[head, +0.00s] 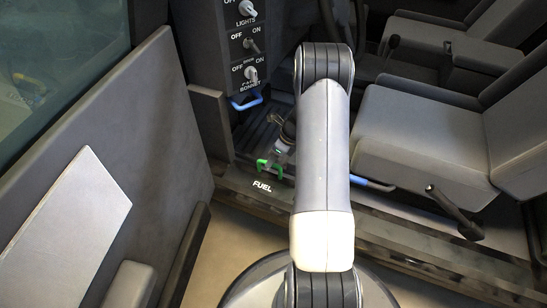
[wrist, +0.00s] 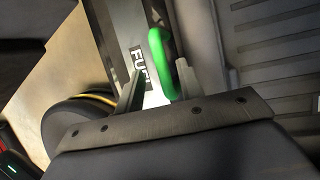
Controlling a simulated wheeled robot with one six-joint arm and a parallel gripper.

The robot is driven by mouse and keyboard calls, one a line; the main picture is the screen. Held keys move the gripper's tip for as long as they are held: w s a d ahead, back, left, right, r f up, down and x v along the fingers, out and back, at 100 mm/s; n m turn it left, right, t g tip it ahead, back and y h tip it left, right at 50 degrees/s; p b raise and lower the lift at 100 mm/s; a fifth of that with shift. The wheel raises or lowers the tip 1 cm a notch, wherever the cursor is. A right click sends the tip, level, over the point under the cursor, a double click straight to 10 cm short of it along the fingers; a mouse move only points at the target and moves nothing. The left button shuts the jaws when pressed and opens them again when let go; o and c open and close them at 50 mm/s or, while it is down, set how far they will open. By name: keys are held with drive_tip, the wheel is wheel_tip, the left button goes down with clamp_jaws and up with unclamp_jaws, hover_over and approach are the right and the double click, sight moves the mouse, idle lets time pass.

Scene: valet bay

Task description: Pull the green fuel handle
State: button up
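The green fuel handle (head: 270,168) is a small loop low on the sill, just above the white FUEL label (head: 262,186). In the head view my gripper (head: 282,148) is right by the handle, partly hidden by my arm. In the wrist view the green handle (wrist: 160,58) lies at the fingertips, between the two fingers of my gripper (wrist: 159,70). The fingers stand apart, with a gap beside the left one. The right fingertip overlaps the handle's edge; I cannot tell whether they touch.
A blue bonnet lever (head: 247,102) hangs under the switch panel (head: 246,42) above. A blue bar (head: 372,184) sits below the front seat (head: 420,130), right of my arm. The open door (head: 130,140) stands at left, with bare floor (head: 232,245) between it and the sill.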

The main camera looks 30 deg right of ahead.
drive_tip(key=p+v, duration=0.4)
drive_tip(key=v, duration=0.6)
drive_tip(key=shift+d+r, duration=0.2)
drive_tip(key=shift+r, duration=0.15)
drive_tip(key=shift+s, duration=0.1)
drive_tip(key=b+x, duration=0.4)
drive_tip(key=x, duration=0.7)
drive_tip(key=shift+f+b, duration=1.35)
drive_tip(key=shift+b, duration=0.1)
drive_tip(key=shift+r, duration=0.1)
